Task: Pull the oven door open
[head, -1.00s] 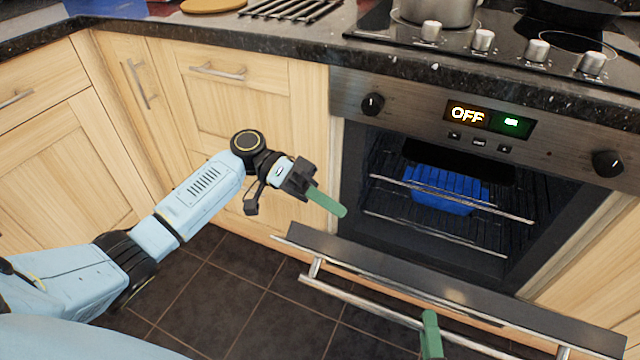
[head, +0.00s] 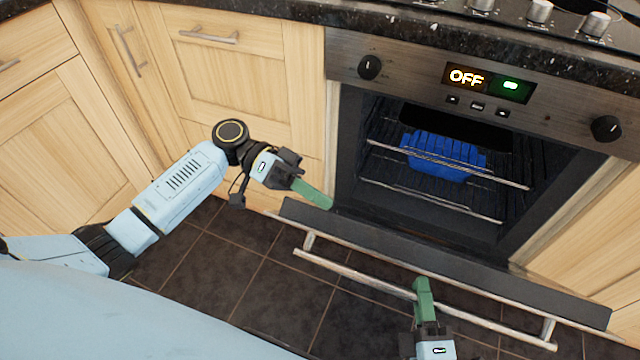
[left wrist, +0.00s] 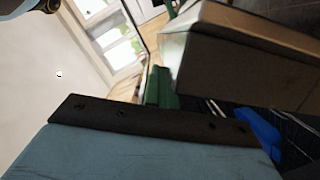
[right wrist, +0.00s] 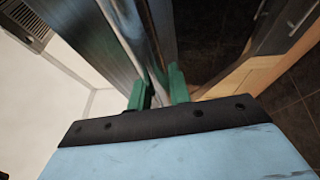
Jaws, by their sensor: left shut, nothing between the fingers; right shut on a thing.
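The oven (head: 430,75) has its door (head: 440,255) swung well down, with the dark cavity showing. The door's long metal handle (head: 350,272) runs along its front, low over the floor. My right gripper (head: 422,285) is shut on the handle, right of its middle; in the right wrist view its green fingers (right wrist: 160,88) sit on either side of the bar. My left gripper (head: 325,202) is shut and empty, by the door's left upper corner; its green fingers (left wrist: 160,88) show in the left wrist view. Whether they touch the door I cannot tell.
A blue dish (head: 442,155) sits on a wire rack (head: 450,175) inside the oven. Wooden cabinets (head: 225,85) flank the oven on both sides. Dark floor tiles (head: 250,290) lie clear in front. Hob knobs (head: 540,12) are above.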

